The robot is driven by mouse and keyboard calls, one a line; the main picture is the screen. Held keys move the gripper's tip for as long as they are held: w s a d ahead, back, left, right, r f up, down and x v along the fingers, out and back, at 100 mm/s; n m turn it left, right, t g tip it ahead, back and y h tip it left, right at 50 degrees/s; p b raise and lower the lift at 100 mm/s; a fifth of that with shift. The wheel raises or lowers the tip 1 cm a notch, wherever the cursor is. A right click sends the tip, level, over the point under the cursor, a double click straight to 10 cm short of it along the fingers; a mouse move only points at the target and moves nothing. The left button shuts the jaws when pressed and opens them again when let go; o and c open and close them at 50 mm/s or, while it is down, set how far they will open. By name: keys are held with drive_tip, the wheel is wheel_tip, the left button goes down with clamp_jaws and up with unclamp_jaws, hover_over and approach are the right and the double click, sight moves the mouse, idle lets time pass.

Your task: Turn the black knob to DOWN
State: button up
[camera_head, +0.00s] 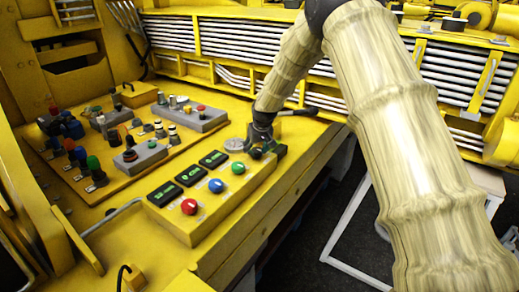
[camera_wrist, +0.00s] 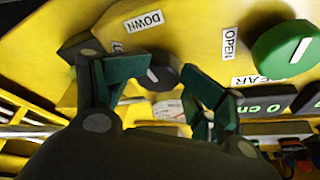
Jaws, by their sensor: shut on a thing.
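The black knob (camera_wrist: 164,77) shows in the wrist view between my two green-padded fingertips, with a white line on its face. My gripper (camera_wrist: 168,72) is shut on it, one finger on each side. The DOWN label (camera_wrist: 143,22) is on the yellow panel above the knob, upside down in this view. Another label beside the left finger is partly covered. In the head view my gripper (camera_head: 262,138) is at the right end of the yellow control box, and it hides the knob there.
A green knob (camera_wrist: 285,50) with an OPEN label (camera_wrist: 229,43) is to the right in the wrist view. In the head view, the red knob (camera_head: 189,207), blue knob (camera_head: 216,186) and three displays are on the same box. Several switches stand on a board (camera_head: 90,188) to the left.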

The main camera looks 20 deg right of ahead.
drive_tip(key=shift+o, duration=0.3)
drive_tip(key=shift+w+a+f, duration=0.1)
drive_tip(key=shift+a+f, duration=0.1)
drive_tip(key=shift+a, duration=0.05)
drive_tip(key=shift+w+r+m+h, duration=0.15)
drive_tip(key=shift+m+h, duration=0.15)
drive_tip(key=shift+m, duration=0.5)
drive_tip(key=shift+c, duration=1.1)
drive_tip(key=shift+d+r, duration=0.15)
drive_tip(key=shift+d, duration=0.2)
drive_tip(key=shift+c, duration=0.3)
drive_tip(key=shift+d, duration=0.1)
drive_tip(key=o, duration=0.8)
drive_tip(key=shift+s+d, duration=0.1)
drive_tip(key=shift+s, duration=0.1)
drive_tip(key=shift+o, duration=0.3)
drive_tip(key=shift+w+d, duration=0.15)
drive_tip(key=shift+a, duration=0.35)
